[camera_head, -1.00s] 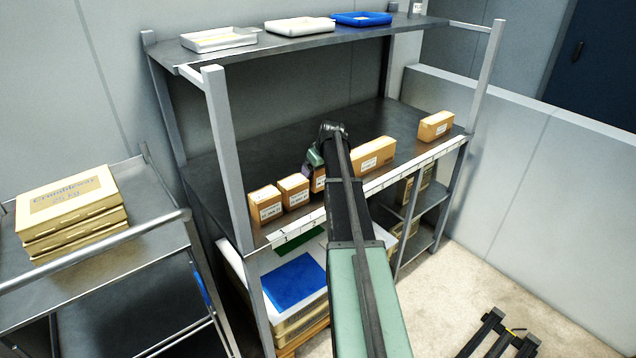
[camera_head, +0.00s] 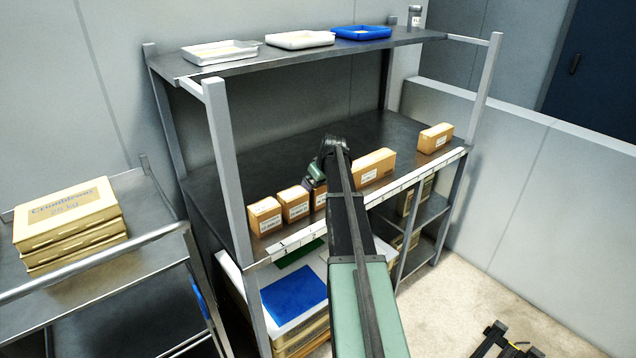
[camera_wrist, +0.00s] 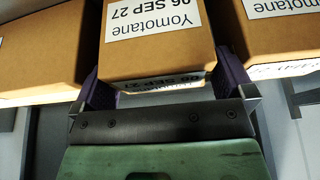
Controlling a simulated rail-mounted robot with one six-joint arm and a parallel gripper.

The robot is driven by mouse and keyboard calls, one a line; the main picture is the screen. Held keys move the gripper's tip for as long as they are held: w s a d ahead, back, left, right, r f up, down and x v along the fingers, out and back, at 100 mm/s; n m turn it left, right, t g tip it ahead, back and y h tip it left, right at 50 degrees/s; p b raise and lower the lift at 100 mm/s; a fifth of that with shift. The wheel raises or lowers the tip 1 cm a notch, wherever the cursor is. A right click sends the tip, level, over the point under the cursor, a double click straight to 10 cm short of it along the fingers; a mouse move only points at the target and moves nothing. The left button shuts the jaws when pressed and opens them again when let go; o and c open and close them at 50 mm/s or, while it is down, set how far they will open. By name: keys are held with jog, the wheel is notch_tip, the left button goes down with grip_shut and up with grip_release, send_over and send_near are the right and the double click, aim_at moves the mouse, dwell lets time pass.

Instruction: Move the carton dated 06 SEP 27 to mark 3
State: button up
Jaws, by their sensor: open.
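The carton dated 06 SEP 27 (camera_wrist: 157,50) is brown, and its white "Yomotane" label reads upside down in the wrist view. It stands between the two purple-padded fingers of my gripper (camera_wrist: 168,88), which are open on either side of it. In the head view my gripper (camera_head: 314,175) is at this carton (camera_head: 319,196), near the shelf's front edge, and my arm partly hides it. A white strip (camera_head: 283,247) with number marks runs along that edge. Marks 1 and 2 show at its left; I cannot make out mark 3, and my arm covers part of the strip.
Two cartons (camera_head: 264,216) (camera_head: 294,204) stand left of it, a longer carton (camera_head: 374,168) right, and another (camera_head: 435,138) far right. In the wrist view neighbours flank it closely at left (camera_wrist: 40,50) and right (camera_wrist: 265,35). An upright post (camera_head: 228,170) stands at the shelf's left front.

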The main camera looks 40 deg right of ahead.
jog(key=p+v, duration=0.8)
jog(key=v, duration=0.2)
jog(key=shift+s, duration=0.1)
jog(key=s+a+g, duration=0.1)
jog(key=s+a, duration=0.5)
jog(key=a, duration=0.8)
jog(key=s+a+g, duration=0.2)
jog(key=s+a, duration=0.5)
jog(key=a, duration=0.7)
jog(key=s+a+f+g, duration=0.1)
jog(key=s+a, duration=0.6)
jog(key=a, duration=0.8)
